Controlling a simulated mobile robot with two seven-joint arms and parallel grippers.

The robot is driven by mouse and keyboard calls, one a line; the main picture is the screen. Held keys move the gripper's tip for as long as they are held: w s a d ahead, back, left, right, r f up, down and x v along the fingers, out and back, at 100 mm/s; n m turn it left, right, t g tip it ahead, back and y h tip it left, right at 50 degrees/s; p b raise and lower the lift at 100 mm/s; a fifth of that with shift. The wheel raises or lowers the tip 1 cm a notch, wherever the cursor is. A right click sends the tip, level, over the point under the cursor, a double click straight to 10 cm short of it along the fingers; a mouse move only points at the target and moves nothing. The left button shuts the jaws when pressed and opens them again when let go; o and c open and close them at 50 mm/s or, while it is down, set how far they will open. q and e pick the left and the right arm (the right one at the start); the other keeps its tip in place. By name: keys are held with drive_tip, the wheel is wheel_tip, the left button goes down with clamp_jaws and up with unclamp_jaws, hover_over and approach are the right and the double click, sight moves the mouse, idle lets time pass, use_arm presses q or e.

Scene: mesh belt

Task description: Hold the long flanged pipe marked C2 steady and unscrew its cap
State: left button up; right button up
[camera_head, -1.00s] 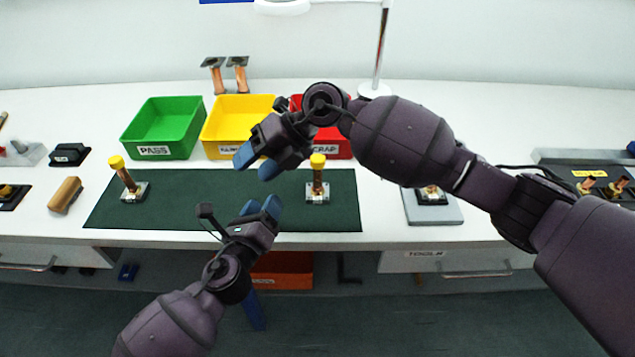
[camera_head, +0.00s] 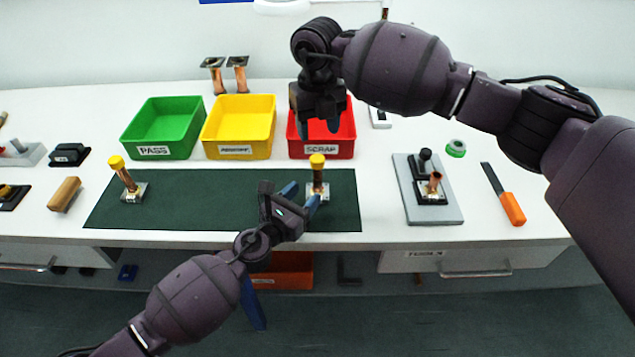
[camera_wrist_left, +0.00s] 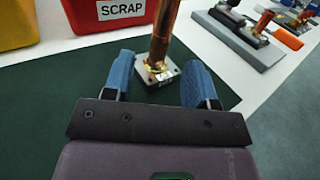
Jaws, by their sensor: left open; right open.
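A copper pipe (camera_head: 318,179) with a yellow cap (camera_head: 317,160) stands upright on a square flange at the right of the green mat. Its marking is too small to read. A second capped pipe (camera_head: 128,181) stands tilted at the left of the mat. My left gripper (camera_head: 301,197) is open just in front of the right pipe. In the left wrist view the pipe (camera_wrist_left: 162,35) rises from its flange beyond and between the open blue fingers, its cap out of frame. My right gripper (camera_head: 320,128) is open, fingers down, in front of the red bin, above and behind the cap.
Green (camera_head: 165,128), yellow (camera_head: 239,127) and red (camera_head: 347,140) bins stand behind the mat (camera_head: 220,205). A grey plate (camera_head: 449,213) with a copper fitting and an orange-handled tool (camera_head: 512,208) lie to the right. The mat's middle is clear.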

sight(315, 183)
use_arm(q)
drive_tip(key=shift+x, duration=3)
drive_tip(key=shift+c, duration=0.2)
clamp_jaws()
